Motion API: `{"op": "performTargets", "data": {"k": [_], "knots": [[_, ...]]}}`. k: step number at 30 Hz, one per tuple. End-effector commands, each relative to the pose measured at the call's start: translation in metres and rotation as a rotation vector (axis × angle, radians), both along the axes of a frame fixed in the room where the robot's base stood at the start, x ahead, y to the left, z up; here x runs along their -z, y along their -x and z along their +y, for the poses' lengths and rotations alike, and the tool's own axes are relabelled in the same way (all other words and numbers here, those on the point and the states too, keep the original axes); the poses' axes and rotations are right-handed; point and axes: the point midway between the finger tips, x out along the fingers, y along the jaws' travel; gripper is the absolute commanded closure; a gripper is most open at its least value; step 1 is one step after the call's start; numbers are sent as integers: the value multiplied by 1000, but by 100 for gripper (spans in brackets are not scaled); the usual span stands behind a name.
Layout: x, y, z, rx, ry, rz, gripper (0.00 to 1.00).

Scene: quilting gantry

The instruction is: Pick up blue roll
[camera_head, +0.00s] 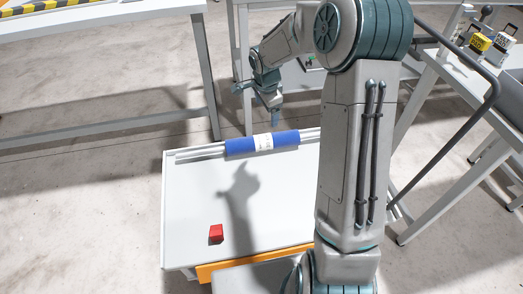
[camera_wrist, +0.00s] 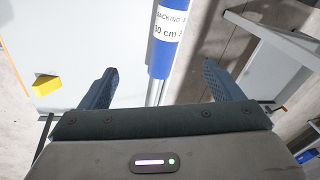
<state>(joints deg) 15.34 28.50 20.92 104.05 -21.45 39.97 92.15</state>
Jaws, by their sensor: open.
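The blue roll (camera_head: 285,139) lies along the far edge of the white table, with a white printed label around its middle and pale rods showing at both ends. It also shows in the wrist view (camera_wrist: 162,58), running from the top down between my fingers, its label partly cut off by the frame. My gripper (camera_head: 275,119) is open and empty, fingers pointing down, and appears above the roll and apart from it. In the wrist view my gripper's two fingers (camera_wrist: 159,67) stand on either side of the roll. The exact height gap cannot be told.
A yellow block (camera_wrist: 45,85) shows at the left in the wrist view. A bench (camera_head: 110,125) stands back left, another (camera_head: 465,85) at right. The table's middle is clear.

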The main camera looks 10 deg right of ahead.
Motion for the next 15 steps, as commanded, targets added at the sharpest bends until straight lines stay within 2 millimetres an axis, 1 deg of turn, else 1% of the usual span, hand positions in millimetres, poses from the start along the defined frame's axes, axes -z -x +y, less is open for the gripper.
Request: {"op": "performTargets", "data": {"k": [1,3,6,9,11,14,15], "knots": [[34,-12,0,57,-27,-1,14],[56,-24,0,130,-57,-5,14],[77,-35,1,207,-89,-9,14],[88,-41,1,247,-105,-13,14],[95,-43,1,259,-110,-12,14],[111,-46,1,263,-112,-11,14],[120,-47,1,263,-113,-10,14]]}}
